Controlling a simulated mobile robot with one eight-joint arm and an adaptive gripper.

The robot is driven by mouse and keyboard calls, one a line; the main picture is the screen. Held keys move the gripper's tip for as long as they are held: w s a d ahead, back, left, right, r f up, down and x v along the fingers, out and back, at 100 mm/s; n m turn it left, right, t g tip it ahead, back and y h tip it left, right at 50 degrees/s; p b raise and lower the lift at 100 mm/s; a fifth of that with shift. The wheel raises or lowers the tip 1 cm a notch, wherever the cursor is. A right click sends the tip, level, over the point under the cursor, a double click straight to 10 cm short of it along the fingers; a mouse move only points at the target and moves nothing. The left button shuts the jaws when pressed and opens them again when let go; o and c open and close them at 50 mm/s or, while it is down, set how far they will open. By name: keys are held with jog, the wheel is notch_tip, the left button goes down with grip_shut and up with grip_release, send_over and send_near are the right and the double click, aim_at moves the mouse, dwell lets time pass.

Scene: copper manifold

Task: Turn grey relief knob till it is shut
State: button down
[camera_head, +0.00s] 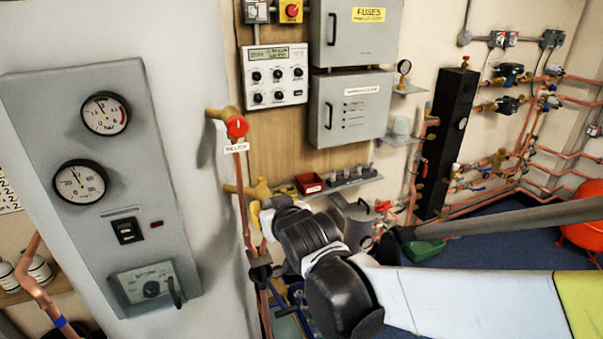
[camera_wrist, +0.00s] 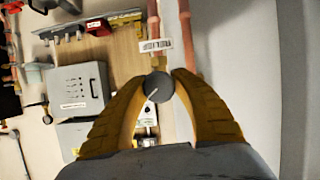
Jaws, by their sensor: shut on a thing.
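The grey knob (camera_wrist: 158,86) shows in the wrist view as a round disc with a pale line running from its middle to the lower left. The yellow fingers of my gripper (camera_wrist: 158,88) are closed on it from both sides. A white label (camera_wrist: 155,45) is beside the knob on the copper pipe; its print is too blurred to read. In the head view my gripper (camera_head: 258,213) is at the brass fittings on the pipe, and the grey knob is hidden by it.
A red knob (camera_head: 237,127) with a white tag is higher on the same pipe run. A grey gauge panel (camera_head: 105,190) stands to the left. A shelf (camera_head: 345,187) with a red tray (camera_head: 309,183) is close on the right. Grey cabinets (camera_head: 351,108) hang above.

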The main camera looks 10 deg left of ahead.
jog(key=n+t+h, duration=0.1)
jog(key=n+h, duration=0.1)
jog(key=n, duration=0.1)
jog(key=shift+n, duration=0.3)
jog(key=n+t, duration=0.1)
jog(key=n, duration=0.1)
jog(key=n+t+h+b, duration=0.1)
jog(key=n, duration=0.1)
jog(key=shift+h+b, duration=0.3)
jog(key=shift+t, duration=0.3)
jog(key=c, duration=1)
grip_release()
jog(key=shift+s, duration=0.1)
jog(key=v, duration=1.2)
